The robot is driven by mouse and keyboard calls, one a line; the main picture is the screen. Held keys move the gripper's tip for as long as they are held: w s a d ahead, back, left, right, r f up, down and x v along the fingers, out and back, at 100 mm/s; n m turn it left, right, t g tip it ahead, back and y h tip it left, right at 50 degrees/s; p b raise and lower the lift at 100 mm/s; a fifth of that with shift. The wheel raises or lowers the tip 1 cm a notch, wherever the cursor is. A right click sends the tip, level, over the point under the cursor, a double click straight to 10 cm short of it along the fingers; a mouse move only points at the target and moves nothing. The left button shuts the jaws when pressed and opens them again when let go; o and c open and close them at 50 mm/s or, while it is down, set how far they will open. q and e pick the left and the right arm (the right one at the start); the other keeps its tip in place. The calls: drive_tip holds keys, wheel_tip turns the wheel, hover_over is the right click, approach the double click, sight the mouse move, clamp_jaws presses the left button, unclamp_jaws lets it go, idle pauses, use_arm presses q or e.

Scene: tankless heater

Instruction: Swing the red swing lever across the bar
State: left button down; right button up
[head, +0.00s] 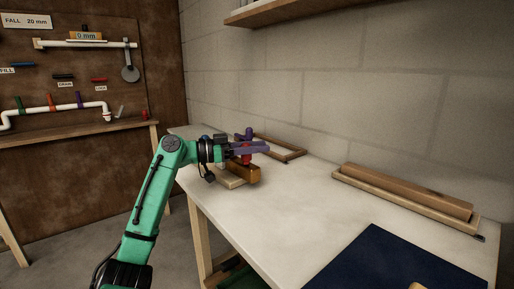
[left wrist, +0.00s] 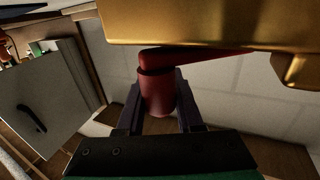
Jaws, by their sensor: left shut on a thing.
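The red swing lever shows in the left wrist view (left wrist: 158,95) as a red upright cylinder joined to a flat red arm, which runs right along the underside of a brass-coloured body (left wrist: 215,22). My left gripper (left wrist: 158,110) has its two dark fingers on either side of the red cylinder and is shut on it. In the head view my left gripper (head: 250,147) is over the white table, with a small bit of red (head: 246,157) at its fingers. The brass body (head: 246,173) sits just below, on a wooden block (head: 229,181). My right gripper is not in view.
The white table (head: 300,205) has free room at its middle. A wooden tray (head: 280,147) lies behind the gripper. A long wooden piece (head: 408,193) lies along the wall, and a dark blue mat (head: 398,262) is at the front right. A brown pegboard (head: 90,80) stands at left.

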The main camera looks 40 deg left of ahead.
use_arm(q)
drive_tip(key=c, duration=0.5)
unclamp_jaws()
drive_tip(key=shift+c, duration=0.2)
drive_tip(key=b+v, duration=0.1)
drive_tip(key=v, duration=1.3)
drive_tip(key=shift+s+a, duration=0.2)
drive_tip(key=shift+s, duration=0.05)
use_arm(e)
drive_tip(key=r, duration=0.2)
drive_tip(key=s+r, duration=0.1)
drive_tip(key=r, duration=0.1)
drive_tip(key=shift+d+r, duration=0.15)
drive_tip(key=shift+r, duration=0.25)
